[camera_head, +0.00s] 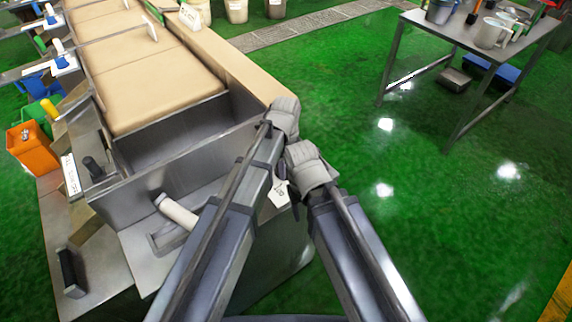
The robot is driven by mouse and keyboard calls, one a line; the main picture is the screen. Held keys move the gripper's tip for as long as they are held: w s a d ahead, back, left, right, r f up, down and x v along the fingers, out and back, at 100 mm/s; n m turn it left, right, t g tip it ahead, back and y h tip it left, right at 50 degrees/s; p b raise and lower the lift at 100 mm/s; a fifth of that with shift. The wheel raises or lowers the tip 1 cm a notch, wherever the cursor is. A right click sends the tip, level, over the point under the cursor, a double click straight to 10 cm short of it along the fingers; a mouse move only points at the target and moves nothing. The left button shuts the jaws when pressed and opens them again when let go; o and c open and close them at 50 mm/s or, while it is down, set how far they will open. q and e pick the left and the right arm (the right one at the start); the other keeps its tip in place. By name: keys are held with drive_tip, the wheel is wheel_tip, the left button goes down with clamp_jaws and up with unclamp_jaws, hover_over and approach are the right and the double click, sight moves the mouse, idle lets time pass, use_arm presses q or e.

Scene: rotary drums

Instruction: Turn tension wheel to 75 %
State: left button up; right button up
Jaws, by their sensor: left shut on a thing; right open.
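My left gripper (284,116) is at the right front corner of the drum machine, by the end of its tan-topped housing (235,65). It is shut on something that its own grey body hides. My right gripper (308,165) is open, just below and to the right of the left one, close beside it. Its fingertips are hard to make out. I cannot make out the tension wheel or its scale. A white tag (278,193) with dark print shows between my two arms.
A metal trough (180,125) and a white roller-like handle (177,212) are left of my arms. An orange box (33,148) stands at the far left. A metal table (440,30) with jugs is at the back right. Green floor (450,220) is open on the right.

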idle(0.3)
use_arm(q)
drive_tip(key=o, duration=1.3)
drive_tip(key=shift+r, duration=0.1)
wheel_tip(320, 180, up, 8)
drive_tip(key=p, duration=0.8)
drive_tip(key=shift+f, duration=0.2)
